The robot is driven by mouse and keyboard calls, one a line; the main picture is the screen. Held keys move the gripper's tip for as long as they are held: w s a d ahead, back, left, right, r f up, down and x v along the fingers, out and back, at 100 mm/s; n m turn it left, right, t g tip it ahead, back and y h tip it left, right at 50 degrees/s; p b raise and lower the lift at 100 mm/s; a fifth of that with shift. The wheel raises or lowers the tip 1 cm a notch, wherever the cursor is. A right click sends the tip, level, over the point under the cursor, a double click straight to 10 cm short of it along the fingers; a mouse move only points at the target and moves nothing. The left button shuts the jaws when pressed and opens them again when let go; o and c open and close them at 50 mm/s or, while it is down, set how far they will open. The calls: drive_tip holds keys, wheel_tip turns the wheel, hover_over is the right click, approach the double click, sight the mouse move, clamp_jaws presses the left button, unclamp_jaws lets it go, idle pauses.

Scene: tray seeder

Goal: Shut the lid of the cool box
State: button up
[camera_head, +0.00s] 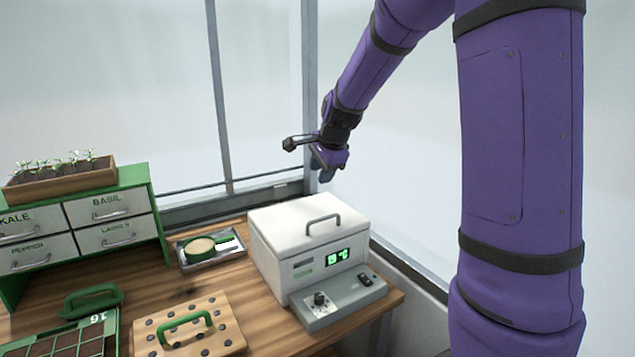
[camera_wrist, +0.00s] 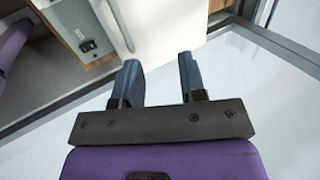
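The cool box (camera_head: 285,255) is a white box with a green digital readout and a grey control panel at its front.
A small metal tray (camera_head: 212,258) holds a round tan item left of the box. A wooden board with holes (camera_head: 225,335), a seed tray (camera_head: 60,345) and a green drawer cabinet (camera_head: 152,205) stand further left. Window frames (camera_head: 308,90) rise behind the table.

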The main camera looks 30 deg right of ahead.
drive_tip(key=shift+v, duration=2.45)
drive_tip(key=s+a+r+n, duration=0.3)
drive_tip(key=s+a+n, duration=0.1)
drive_tip(key=s, duration=0.3)
drive_tip(key=s+a+r+n, duration=0.3)
drive_tip(key=s+n, duration=0.1)
drive_tip(key=s, duration=0.3)
drive_tip(key=s+a+f+n, duration=0.1)
drive_tip(key=s+a+n, duration=0.1)
drive_tip(key=s+n, duration=0.3)
drive_tip(key=s+a+n, duration=0.2)
drive_tip(key=s+n, duration=0.3)
drive_tip(key=s, duration=0.6)
drive_tip(key=shift+s+f, duration=0.3)
drive_tip(key=shift+f, duration=0.1)
